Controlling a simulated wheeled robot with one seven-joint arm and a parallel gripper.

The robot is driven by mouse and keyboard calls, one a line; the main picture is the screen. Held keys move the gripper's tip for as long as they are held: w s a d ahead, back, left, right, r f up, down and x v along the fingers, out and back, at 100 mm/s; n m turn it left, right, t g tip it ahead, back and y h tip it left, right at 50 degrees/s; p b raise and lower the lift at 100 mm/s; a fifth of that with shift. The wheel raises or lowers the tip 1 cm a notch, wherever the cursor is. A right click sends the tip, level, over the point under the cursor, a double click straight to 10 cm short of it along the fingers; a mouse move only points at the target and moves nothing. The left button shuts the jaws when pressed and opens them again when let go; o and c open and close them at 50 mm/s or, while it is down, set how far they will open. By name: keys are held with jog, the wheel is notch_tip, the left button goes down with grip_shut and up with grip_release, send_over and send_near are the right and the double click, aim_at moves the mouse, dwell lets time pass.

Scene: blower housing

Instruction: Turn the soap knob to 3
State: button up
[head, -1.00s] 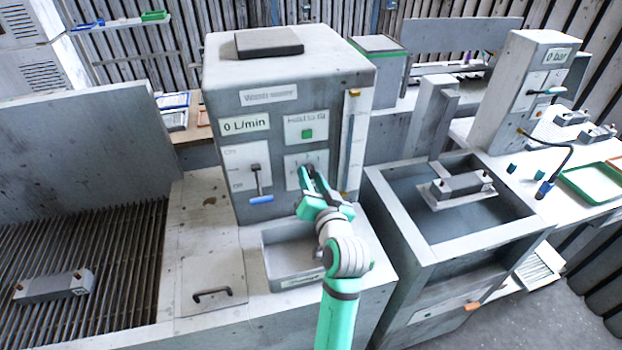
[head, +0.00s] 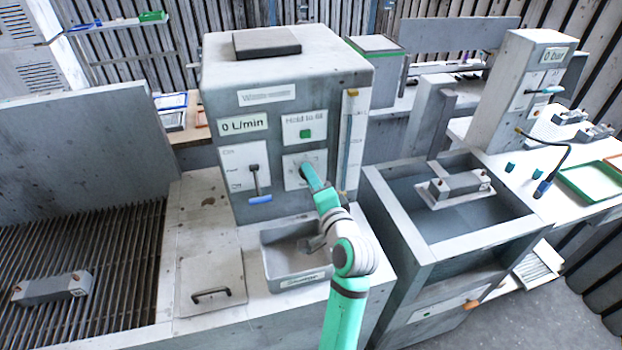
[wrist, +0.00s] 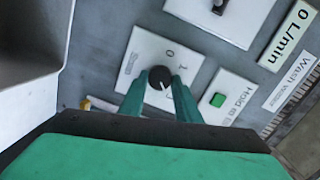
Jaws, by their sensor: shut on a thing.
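The soap knob (wrist: 158,78) is small, round and black, in the middle of a white dial plate (wrist: 148,48) in the wrist view. The numerals 0 and 1 show on the plate beside the knob; other marks are hidden or too small to read. My gripper (wrist: 158,88) has one green finger on each side of the knob and is shut on it. In the head view my gripper (head: 308,174) reaches the plate (head: 293,165) on the front of the grey washer box (head: 220,165) and covers the knob.
Left of the plate is a lever with a blue handle (head: 260,199). Above it are a green button (head: 306,134) and a "0 L/min" display (head: 243,124). A vertical gauge (head: 347,140) stands close on the right. A grey basin (head: 290,282) lies below my arm.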

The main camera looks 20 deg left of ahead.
jog(key=shift+f+m, duration=0.2)
jog(key=shift+m, duration=0.2)
jog(key=o, duration=1.1)
jog(key=shift+r, duration=0.1)
jog(key=shift+c, duration=0.2)
jog(key=v, duration=1)
jog(key=shift+s+d, duration=0.2)
jog(key=shift+s, duration=0.15)
